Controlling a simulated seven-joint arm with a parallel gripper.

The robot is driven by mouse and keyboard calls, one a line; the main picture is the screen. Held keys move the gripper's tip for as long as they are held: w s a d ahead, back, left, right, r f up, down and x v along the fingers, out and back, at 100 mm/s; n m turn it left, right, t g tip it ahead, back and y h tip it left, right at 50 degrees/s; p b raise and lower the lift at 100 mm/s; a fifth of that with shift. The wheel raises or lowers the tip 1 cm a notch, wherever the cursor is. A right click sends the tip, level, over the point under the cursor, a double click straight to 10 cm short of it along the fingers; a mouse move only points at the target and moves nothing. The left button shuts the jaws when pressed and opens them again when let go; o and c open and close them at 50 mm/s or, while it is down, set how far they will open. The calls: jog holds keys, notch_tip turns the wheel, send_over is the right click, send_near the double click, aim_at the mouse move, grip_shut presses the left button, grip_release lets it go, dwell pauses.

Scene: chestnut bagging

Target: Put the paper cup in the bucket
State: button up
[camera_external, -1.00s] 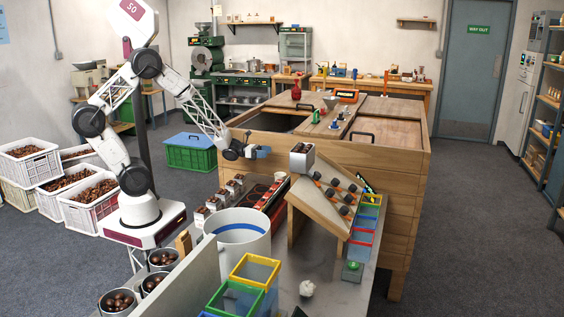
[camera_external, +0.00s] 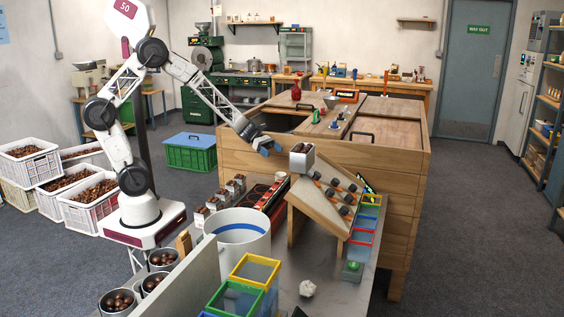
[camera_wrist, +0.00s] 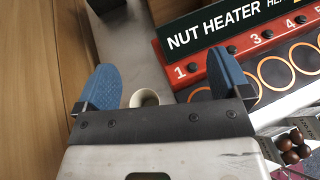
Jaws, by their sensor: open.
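A small pale paper cup (camera_wrist: 144,97) shows in the wrist view on the grey bench top, between my fingers in the picture and partly hidden by my gripper's body. In the external view my gripper (camera_external: 267,146) is in the air in front of the large wooden cabinet, above the bench's far end. The white bucket (camera_external: 242,248) with a blue stripe stands on the bench, nearer the camera than my gripper.
The red nut heater (camera_wrist: 192,87) lies right of the cup, with chestnut packets (camera_external: 222,197) beside it. A wooden sloped rack (camera_external: 320,213) stands right of the bucket, with a small box on top. Coloured open frames (camera_external: 238,297) and a crumpled white piece (camera_external: 307,289) are nearer the camera.

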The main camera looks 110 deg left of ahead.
jog(key=w+a+f+m+g+y, duration=0.1)
jog(key=a+f+m+g, duration=0.4)
jog(key=g, duration=0.5)
jog(key=shift+w+a+f+m, duration=0.25)
jog(key=shift+w+a+m, duration=0.1)
jog(key=shift+m, duration=0.45)
jog(key=shift+f, duration=2.9)
jog(key=shift+f, duration=0.1)
jog(key=shift+f, duration=0.55)
jog(key=shift+x, duration=2.45)
